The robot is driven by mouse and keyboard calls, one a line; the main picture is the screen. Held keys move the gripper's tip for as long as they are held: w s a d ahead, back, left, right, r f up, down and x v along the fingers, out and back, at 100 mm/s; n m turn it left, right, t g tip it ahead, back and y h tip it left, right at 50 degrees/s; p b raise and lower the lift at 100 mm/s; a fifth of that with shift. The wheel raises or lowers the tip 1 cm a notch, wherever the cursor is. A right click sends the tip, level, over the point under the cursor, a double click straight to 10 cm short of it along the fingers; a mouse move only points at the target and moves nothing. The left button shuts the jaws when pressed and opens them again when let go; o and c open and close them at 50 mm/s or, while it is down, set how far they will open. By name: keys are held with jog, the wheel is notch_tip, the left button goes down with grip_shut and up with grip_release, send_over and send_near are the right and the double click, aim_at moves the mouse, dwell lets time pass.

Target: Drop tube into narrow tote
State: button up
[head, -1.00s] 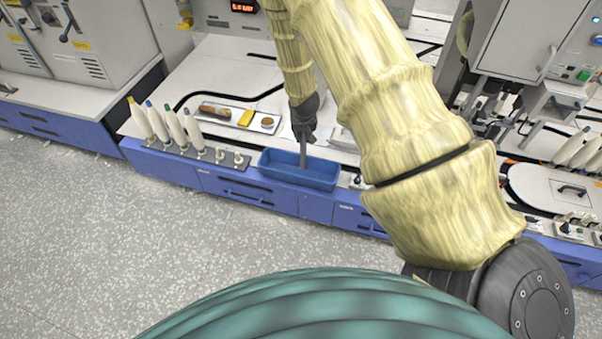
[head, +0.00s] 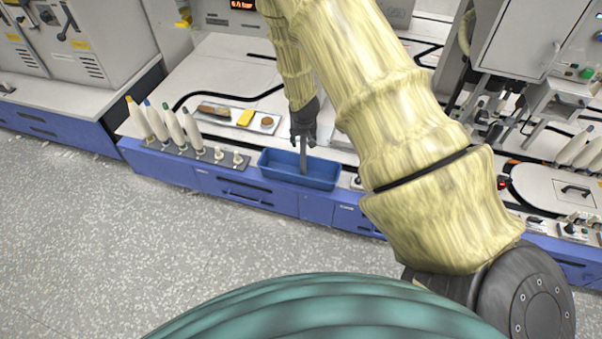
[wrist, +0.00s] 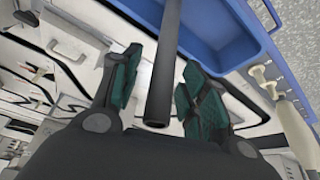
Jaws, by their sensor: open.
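A slim dark grey tube (head: 303,155) points down from my gripper (head: 304,136) into the blue narrow tote (head: 272,175) at the front edge of the bench. In the wrist view the tube (wrist: 164,80) lies between the two green-padded fingers of my gripper (wrist: 158,98). Gaps show on both sides of it, so the fingers stand open around it. The tote's blue wall (wrist: 235,30) lies beyond, at the upper right. Whether the tube's far end touches the tote floor I cannot tell.
Left of the tote, a rack (head: 195,155) holds several upright cones and small bobbins. Behind it lies a grey tray (head: 222,118) with a yellow block (head: 245,118) and other small items. The floor (head: 120,240) in front is clear.

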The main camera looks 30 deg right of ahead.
jog(key=v, duration=1.2)
jog(key=shift+a, duration=0.1)
dwell(0.4)
jog(key=s+a+f+n+g+y, duration=0.1)
jog(key=s+a+f+n, duration=0.1)
jog(key=s+a+f, duration=0.55)
jog(key=s+a+f+n+g, duration=0.1)
jog(key=s+a+f, duration=0.35)
jog(key=s, duration=0.55)
jog(key=s+a+f+n+g+y, duration=0.1)
jog(key=s+a+f, duration=0.2)
jog(key=s+f, duration=0.45)
jog(key=s+a+f+n+g, duration=0.1)
jog(key=s+a+f, duration=0.2)
jog(key=s, duration=0.8)
notch_tip(320, 180, up, 19)
jog(key=p, duration=1.9)
jog(key=shift+s+a, duration=0.35)
jog(key=shift+f, duration=0.1)
jog(key=shift+c, duration=0.2)
